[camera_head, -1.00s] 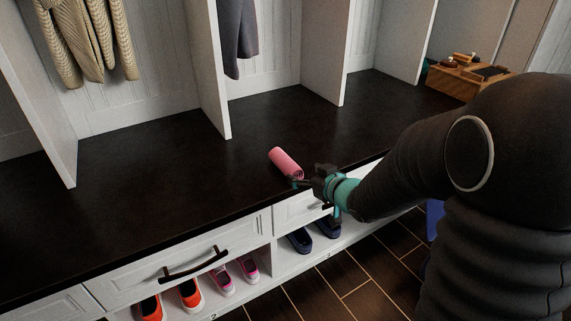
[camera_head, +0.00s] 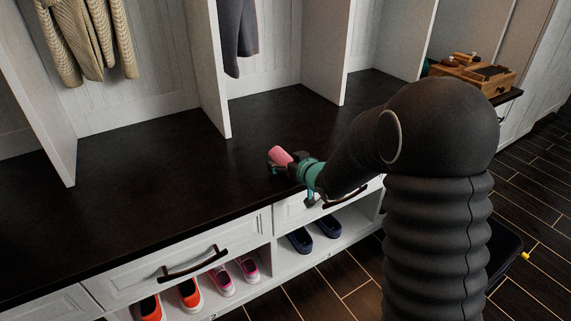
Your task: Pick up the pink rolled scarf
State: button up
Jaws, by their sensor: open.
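The pink rolled scarf (camera_head: 279,155) lies on the dark bench top (camera_head: 150,165), near its front edge. Only its far end shows; the rest is hidden behind my gripper. My gripper (camera_head: 277,164) is open, with its fingers at the scarf, one on the left side of it. I cannot tell whether the fingers touch the scarf. The arm reaches in from the right.
White dividers (camera_head: 212,80) stand behind on the bench, with hanging clothes (camera_head: 237,38) between them. A wooden box (camera_head: 474,77) stands at the back right. Drawers (camera_head: 180,262) and several shoes (camera_head: 225,280) are below. The bench left of the scarf is clear.

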jog(key=c, duration=1.3)
